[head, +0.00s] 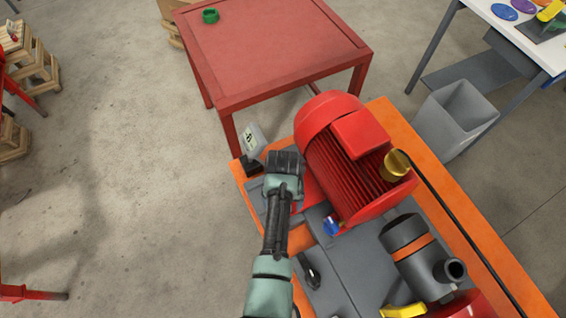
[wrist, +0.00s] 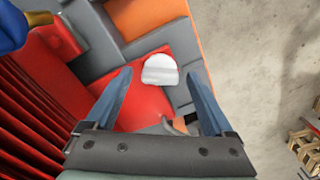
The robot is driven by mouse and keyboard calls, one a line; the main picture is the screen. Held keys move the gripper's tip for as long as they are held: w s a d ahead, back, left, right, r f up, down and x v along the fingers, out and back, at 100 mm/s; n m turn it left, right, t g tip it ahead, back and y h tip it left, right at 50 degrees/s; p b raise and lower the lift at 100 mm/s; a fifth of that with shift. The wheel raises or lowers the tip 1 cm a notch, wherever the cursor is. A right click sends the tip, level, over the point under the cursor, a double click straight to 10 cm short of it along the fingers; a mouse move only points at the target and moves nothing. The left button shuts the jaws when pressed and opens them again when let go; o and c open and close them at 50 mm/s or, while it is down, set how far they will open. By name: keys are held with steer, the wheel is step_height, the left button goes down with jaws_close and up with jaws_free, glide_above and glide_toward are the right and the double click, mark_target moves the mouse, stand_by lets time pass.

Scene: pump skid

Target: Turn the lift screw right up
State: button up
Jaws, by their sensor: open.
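A pale, rounded knob or screw head (wrist: 160,70) stands over a red motor foot (wrist: 140,105) in the wrist view. I take it for the lift screw, though its thread does not show. My gripper (wrist: 160,76) is open, with one blue-grey finger on each side of the knob in the picture. A gap shows on both sides, and I cannot tell how far above it the fingertips are. In the head view my gripper (head: 286,160) is beside the red motor (head: 345,155) and hides the knob.
A blue knob (head: 332,224) sits by the motor's near end. A grey pump (head: 408,240) and a brass-coloured part (head: 396,165) are to the right.

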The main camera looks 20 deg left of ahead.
steer(key=shift+r, duration=0.15)
step_height(320, 180, up, 13)
steer(key=b, duration=0.2)
stand_by(0.7)
